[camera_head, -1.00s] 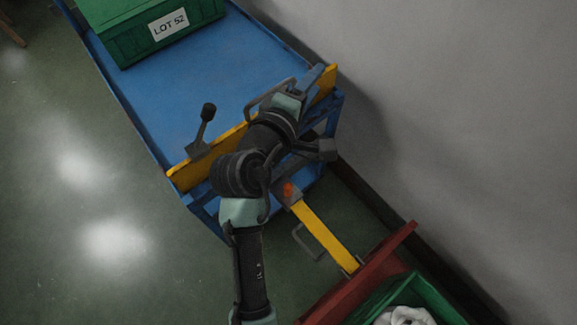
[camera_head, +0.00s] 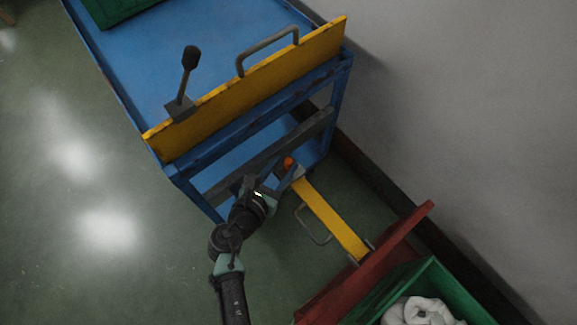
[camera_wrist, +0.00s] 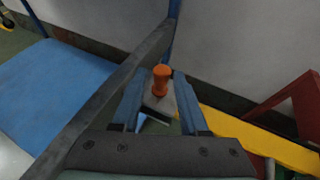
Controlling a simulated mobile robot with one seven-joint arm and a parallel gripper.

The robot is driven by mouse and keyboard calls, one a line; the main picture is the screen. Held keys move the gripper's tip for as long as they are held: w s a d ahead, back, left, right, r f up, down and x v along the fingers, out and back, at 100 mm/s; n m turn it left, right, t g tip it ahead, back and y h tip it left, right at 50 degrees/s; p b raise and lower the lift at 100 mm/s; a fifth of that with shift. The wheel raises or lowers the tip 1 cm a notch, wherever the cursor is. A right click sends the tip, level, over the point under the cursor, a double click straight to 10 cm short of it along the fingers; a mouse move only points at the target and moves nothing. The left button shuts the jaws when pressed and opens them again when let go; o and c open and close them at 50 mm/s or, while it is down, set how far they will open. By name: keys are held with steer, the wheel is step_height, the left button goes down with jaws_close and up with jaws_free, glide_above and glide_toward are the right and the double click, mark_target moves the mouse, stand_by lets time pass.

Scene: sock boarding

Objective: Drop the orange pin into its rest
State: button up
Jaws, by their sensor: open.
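The orange pin (camera_head: 288,162) stands upright on a grey block at the far end of a yellow bar (camera_head: 330,220), beside the end of the blue cart (camera_head: 180,60). In the wrist view the pin (camera_wrist: 161,80) shows its wide orange head and narrower neck. My gripper (camera_wrist: 158,100) is open, with one blue-grey finger on each side of the pin in that view. I cannot tell whether either finger touches it. In the head view my gripper (camera_head: 274,182) is just lower left of the pin. The pin's lower end and any hole under it are hidden.
The cart's end has a yellow panel (camera_head: 240,95) with a grey handle (camera_head: 268,50) and a black-knobbed lever (camera_head: 190,58). A dark crossbar (camera_wrist: 115,90) runs close by my gripper. A red frame (camera_head: 385,265) and a green bin (camera_head: 440,285) with white cloth stand lower right.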

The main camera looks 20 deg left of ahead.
steer(key=b+x, duration=0.3)
steer(key=x, duration=0.3)
steer(key=shift+s+d+f, duration=0.1)
steer(key=shift+f, duration=0.1)
jaws_close()
